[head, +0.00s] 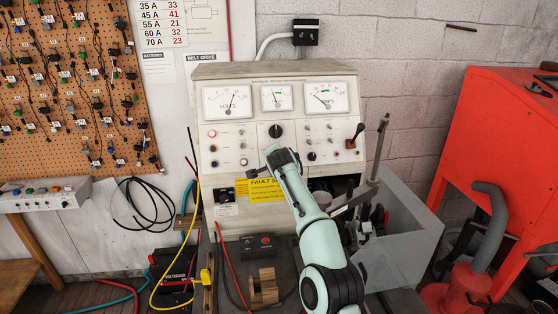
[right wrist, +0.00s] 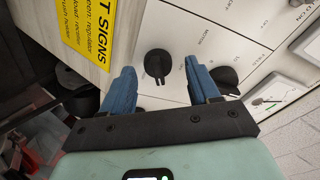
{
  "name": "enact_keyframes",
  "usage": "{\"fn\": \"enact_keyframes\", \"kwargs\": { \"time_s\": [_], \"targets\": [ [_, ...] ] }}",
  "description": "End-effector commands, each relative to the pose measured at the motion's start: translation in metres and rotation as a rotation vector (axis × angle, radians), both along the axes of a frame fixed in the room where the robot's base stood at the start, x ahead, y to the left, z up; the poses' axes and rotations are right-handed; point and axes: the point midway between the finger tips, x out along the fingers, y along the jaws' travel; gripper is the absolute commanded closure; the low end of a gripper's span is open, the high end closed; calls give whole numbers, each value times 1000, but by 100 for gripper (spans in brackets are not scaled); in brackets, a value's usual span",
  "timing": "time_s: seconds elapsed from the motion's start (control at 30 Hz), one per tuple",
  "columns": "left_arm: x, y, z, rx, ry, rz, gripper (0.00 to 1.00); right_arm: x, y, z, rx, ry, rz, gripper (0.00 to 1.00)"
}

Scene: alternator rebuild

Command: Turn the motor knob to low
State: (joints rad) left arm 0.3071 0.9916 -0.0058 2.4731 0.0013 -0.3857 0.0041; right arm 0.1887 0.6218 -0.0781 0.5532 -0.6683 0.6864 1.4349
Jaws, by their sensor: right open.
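The motor knob (right wrist: 157,65) is a round black knob with a ridged pointer on the pale test-bench panel (head: 233,170). In the right wrist view it shows between my fingers, with the pointer end toward the picture's bottom; small lettering beside it seems to read MOTOR. My right gripper (right wrist: 163,82) is open, its blue fingers on either side of the knob with visible gaps. I cannot tell how far the fingertips are from the panel. In the head view my right gripper (head: 272,161) is in front of the panel and hides this knob. My left gripper is not in view.
Another black knob (head: 275,131) sits higher on the panel, below the gauges (head: 277,98). A yellow sign (head: 262,194) is beside the gripper. A lever (head: 355,136) stands out at the panel's right. A grey bin (head: 412,225) and red cabinet (head: 500,140) stand further right.

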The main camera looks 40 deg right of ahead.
Motion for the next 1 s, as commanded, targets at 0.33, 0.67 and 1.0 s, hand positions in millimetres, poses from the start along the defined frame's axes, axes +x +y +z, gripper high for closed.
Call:
{"fn": "enact_keyframes", "kwargs": {
  "time_s": [0.33, 0.67, 1.0],
  "targets": [
    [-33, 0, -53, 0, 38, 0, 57, -51, 37, 24, 0, -3, 3, 39],
    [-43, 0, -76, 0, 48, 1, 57, -89, 65, 51, 0, -1, 2, 39],
    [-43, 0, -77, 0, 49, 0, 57, -95, 68, 56, -1, 0, -1, 39]
  ]
}}
